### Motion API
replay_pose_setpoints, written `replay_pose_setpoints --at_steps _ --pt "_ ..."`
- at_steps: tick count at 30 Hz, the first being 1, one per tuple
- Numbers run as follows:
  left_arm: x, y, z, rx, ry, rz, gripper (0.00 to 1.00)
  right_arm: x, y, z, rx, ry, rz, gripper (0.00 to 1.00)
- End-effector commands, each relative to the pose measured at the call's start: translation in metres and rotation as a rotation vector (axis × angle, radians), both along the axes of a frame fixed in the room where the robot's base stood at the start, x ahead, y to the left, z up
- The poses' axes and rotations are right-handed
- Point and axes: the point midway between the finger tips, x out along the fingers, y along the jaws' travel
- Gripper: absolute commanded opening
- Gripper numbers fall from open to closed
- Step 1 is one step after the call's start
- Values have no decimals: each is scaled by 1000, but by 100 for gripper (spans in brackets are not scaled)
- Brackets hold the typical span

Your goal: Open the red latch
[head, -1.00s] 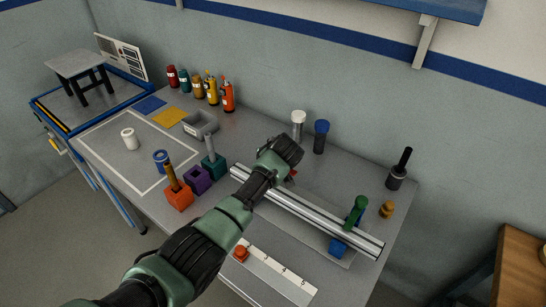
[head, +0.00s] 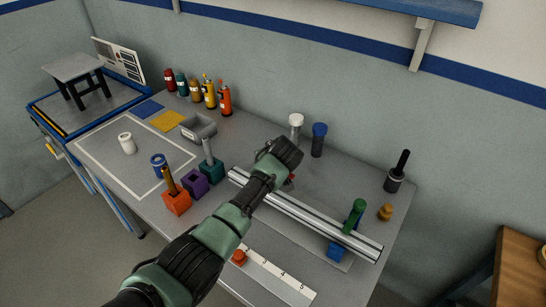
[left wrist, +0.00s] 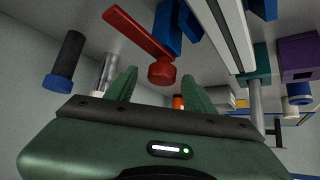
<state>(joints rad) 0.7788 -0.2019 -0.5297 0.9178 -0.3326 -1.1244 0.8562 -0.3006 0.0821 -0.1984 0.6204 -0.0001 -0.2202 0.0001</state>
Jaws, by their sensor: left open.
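The red latch (left wrist: 138,34) is a flat red bar with a round red knob at one end, seen close up in the left wrist view. In the head view only a small red bit of it (head: 291,180) shows beside my arm. My left gripper (left wrist: 158,76) is open, and its two green fingers appear on either side of the knob in the left wrist view. I cannot tell whether they touch it. In the head view my left arm reaches over the silver rail (head: 310,217), and its fingers are hidden behind the wrist. My right gripper is not in view.
A green-handled blue clamp (head: 354,216) sits at the rail's right part. White-capped (head: 296,125) and blue-capped (head: 319,140) cylinders stand behind the gripper. Orange (head: 176,203), purple (head: 194,183) and teal (head: 211,170) blocks stand left. A white ruler strip (head: 275,277) lies in front.

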Motion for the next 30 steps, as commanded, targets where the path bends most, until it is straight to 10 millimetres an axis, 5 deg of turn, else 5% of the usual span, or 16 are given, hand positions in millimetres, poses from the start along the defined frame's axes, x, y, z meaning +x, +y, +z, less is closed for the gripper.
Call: replay_pose_setpoints --at_steps 15,30 --pt "-43 -9 44 -1 -1 0 53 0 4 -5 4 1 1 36" --pt "-46 -10 47 0 0 0 53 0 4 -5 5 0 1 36"
